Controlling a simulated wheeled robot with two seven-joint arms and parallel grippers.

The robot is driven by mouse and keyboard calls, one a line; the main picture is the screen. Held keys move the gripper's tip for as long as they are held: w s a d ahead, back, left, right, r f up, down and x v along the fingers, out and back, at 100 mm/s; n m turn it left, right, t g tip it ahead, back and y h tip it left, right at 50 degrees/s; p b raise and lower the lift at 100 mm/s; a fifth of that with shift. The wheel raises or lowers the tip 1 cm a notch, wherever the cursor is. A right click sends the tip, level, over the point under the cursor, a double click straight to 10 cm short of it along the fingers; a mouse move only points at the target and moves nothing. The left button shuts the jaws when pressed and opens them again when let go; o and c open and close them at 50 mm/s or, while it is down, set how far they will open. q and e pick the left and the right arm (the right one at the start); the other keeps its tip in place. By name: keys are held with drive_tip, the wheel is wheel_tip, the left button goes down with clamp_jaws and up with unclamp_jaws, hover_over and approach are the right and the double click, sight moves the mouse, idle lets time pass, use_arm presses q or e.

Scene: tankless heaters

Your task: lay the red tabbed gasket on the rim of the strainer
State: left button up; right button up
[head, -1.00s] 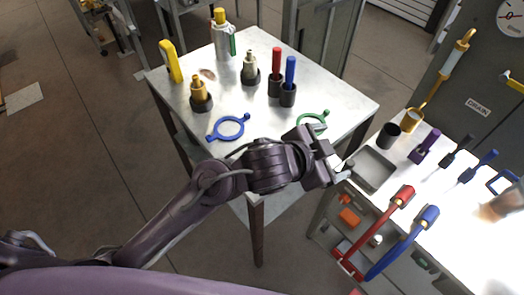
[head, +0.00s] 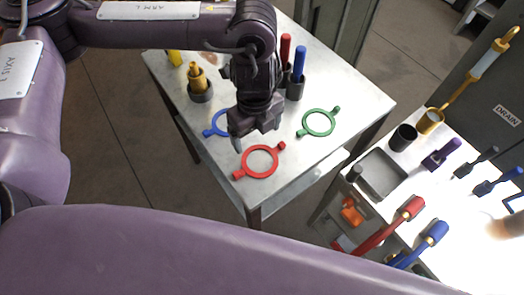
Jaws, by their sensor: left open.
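The red tabbed gasket (head: 262,162), a flat ring with two tabs, lies on the metal table near its front edge. My left gripper (head: 256,134) points down just behind it, open and empty, apart from it as far as I can see. I cannot tell for sure which thing is the strainer; a dark open cup (head: 404,137) and a gold cup (head: 430,121) stand on the right-hand bench. My right gripper is not in view.
A green tabbed ring (head: 319,123) lies to the right, and a blue ring (head: 218,123) is partly hidden behind my gripper. Red (head: 285,48) and blue (head: 299,65) handled tools stand behind. A grey tray (head: 383,174) and several tools occupy the bench.

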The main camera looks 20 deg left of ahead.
sight(256, 156)
use_arm(q)
drive_tip(key=shift+a+f, duration=0.2)
drive_tip(key=shift+f, duration=0.15)
drive_tip(key=shift+s+d+f, duration=0.1)
drive_tip(key=shift+s+f, duration=0.05)
drive_tip(key=shift+f, duration=1.55)
drive_tip(key=shift+s+d+f, duration=0.1)
drive_tip(key=shift+s+f, duration=0.05)
drive_tip(key=shift+f, duration=1.55)
drive_tip(key=c, duration=0.8)
drive_tip(key=shift+o, duration=0.2)
drive_tip(key=shift+r, duration=0.15)
